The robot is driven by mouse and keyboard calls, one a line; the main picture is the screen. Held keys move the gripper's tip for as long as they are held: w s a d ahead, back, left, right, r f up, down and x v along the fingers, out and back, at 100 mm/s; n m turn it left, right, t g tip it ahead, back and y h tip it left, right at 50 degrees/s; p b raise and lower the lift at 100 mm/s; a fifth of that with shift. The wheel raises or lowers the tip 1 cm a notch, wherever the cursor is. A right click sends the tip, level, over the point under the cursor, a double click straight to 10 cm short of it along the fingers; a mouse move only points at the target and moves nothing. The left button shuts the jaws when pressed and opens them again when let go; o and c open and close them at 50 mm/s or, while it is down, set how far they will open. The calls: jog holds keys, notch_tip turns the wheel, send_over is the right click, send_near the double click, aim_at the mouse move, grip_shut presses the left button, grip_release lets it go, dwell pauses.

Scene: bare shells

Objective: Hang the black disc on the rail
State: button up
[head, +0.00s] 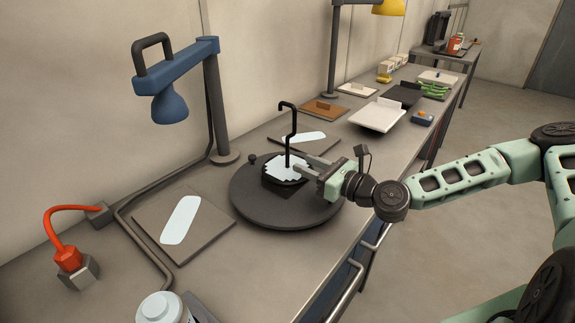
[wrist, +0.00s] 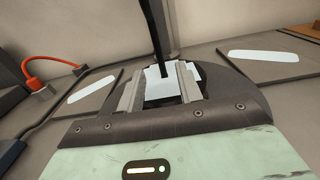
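A large flat black disc (head: 255,205) lies on the bench and also shows behind my fingers in the wrist view (wrist: 238,92). On its middle are a dark square piece and a jagged white patch (head: 283,170). A thin black rod (head: 289,135) with a hooked top stands upright there. My gripper (head: 306,166) reaches in from the right, low over the disc. Its two fingers (wrist: 160,85) are apart, with the white patch and rod foot seen in the gap. I cannot tell whether they touch anything. A grey metal rail (head: 347,288) runs along the bench front.
A blue lamp (head: 172,85) on a post stands behind the disc. Flat boards (head: 215,240) with pale strips lie beside it. A red hose fitting (head: 68,258) is at left. Trays (head: 377,115) and a yellow lamp (head: 388,7) are farther back. Open floor lies right.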

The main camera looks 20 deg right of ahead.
aim_at(291, 169)
jog(key=shift+x, duration=2.85)
grip_shut()
notch_tip(291, 169, up, 12)
jog(key=p, duration=0.8)
jog(key=shift+r+p, duration=0.1)
jog(key=shift+p, duration=0.25)
